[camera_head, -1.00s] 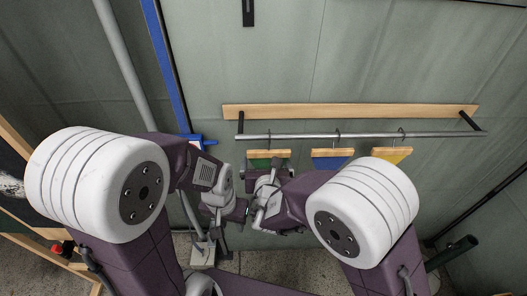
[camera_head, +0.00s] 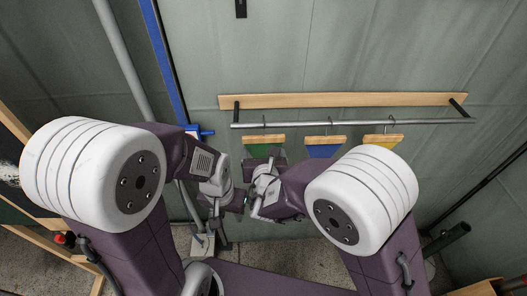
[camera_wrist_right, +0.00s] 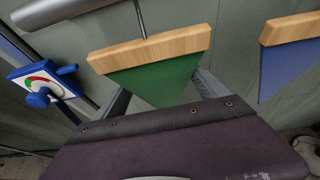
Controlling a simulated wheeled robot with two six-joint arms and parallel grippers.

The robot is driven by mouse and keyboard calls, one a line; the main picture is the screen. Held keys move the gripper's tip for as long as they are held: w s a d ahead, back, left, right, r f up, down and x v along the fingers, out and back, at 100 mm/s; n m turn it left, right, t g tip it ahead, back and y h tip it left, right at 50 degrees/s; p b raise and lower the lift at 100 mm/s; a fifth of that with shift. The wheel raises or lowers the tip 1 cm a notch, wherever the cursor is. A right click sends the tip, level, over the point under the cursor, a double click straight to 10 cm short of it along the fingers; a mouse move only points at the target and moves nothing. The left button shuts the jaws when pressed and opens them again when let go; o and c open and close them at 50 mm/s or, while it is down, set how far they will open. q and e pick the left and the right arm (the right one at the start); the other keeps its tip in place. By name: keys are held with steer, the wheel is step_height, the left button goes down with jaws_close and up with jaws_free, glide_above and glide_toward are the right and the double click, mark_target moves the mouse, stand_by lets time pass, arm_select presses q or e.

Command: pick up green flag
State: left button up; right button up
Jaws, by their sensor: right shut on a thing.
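The green flag (camera_head: 262,147) is a triangle under a wooden top bar. It hangs from a hook on the metal rail, and in the right wrist view (camera_wrist_right: 155,78) the hook's rod still meets its bar. My right gripper (camera_head: 265,160) is at the flag's lower part, shut on it. In the right wrist view its grey fingers show on both sides of the cloth, and the flag's lower tip is hidden behind my gripper body. My left gripper (camera_head: 238,201) is lower and to the left, away from the flag; its jaws are too small to read.
A blue flag (camera_head: 323,150) and a yellow flag (camera_head: 383,141) hang to the right on the same metal rail (camera_head: 350,124), below a wooden wall board (camera_head: 340,101). A blue post (camera_head: 165,65) with a blue-handled dial (camera_wrist_right: 42,88) stands left of the green flag.

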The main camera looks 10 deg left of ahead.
mark_target(264, 146)
steer(key=shift+r+p, duration=0.4)
steer(key=shift+r, duration=0.55)
steer(key=x, duration=0.1)
steer(key=b+x, duration=0.1)
steer(key=shift+w+r+b, duration=0.1)
steer(key=shift+w+b, duration=0.2)
steer(key=shift+w, duration=0.2)
step_height(264, 146, down, 8)
steer(key=w+b, duration=0.2)
steer(key=b, duration=0.7)
steer(key=s+d+b, duration=0.3)
steer(key=s, duration=1.2)
steer(key=shift+d+f, duration=0.25)
steer(key=shift+f, duration=0.2)
